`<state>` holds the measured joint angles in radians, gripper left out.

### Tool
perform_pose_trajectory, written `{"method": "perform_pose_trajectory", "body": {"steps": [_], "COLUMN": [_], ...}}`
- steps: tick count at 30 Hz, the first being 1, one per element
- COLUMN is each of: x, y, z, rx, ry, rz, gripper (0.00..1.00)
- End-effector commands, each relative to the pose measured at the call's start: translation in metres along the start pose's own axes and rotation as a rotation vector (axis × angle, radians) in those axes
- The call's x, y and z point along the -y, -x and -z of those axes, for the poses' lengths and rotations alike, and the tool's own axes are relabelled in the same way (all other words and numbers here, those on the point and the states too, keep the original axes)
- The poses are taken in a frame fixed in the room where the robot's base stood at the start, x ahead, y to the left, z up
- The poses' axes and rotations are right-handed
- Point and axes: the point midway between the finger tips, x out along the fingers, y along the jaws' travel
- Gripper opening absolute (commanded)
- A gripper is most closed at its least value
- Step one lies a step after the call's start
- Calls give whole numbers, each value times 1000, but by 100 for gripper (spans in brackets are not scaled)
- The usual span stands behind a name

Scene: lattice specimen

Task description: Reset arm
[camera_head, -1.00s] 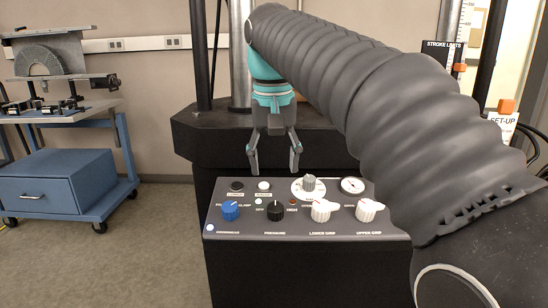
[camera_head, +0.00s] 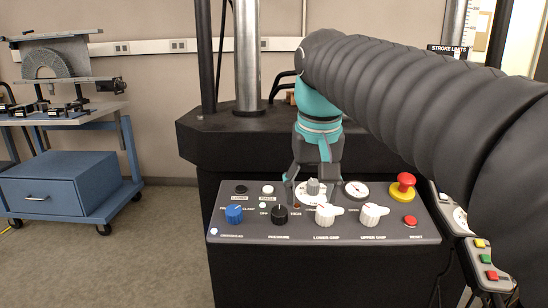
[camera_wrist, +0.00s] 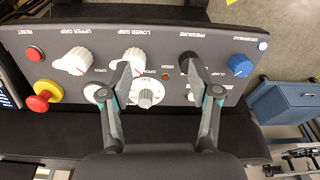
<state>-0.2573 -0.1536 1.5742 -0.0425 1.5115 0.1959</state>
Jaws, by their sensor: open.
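My gripper (camera_head: 308,180) hangs over the back part of a dark control panel (camera_head: 330,237), pointing down. In the wrist view my gripper (camera_wrist: 156,70) has its two fingers spread apart with nothing between them. The fingers appear over the white knobs and the black pressure knob of the panel. In the head view a small grey-topped dial (camera_head: 313,187) sits just below the fingers. I cannot tell whether a finger touches the panel. My ribbed dark arm sleeve crosses the right side of the head view.
The panel has a blue knob (camera_head: 234,214), a black knob (camera_head: 279,214), white knobs (camera_head: 328,214), a red reset button (camera_head: 410,221) and a red emergency stop (camera_head: 405,182). A metal column (camera_head: 248,60) stands behind. A blue cart (camera_head: 65,185) stands left, with open floor before it.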

Motion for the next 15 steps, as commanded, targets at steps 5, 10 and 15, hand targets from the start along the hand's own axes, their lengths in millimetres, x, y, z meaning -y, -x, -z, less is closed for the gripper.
{"method": "perform_pose_trajectory", "body": {"steps": [5,10,15], "x": [-33,-57,-73], "y": [-30,-69,-112], "z": [-52,-103,-152], "rx": [-78,-154,-221], "ry": [-17,-33,-47], "rz": [6,5,-6], "gripper": [62,62,62]}}
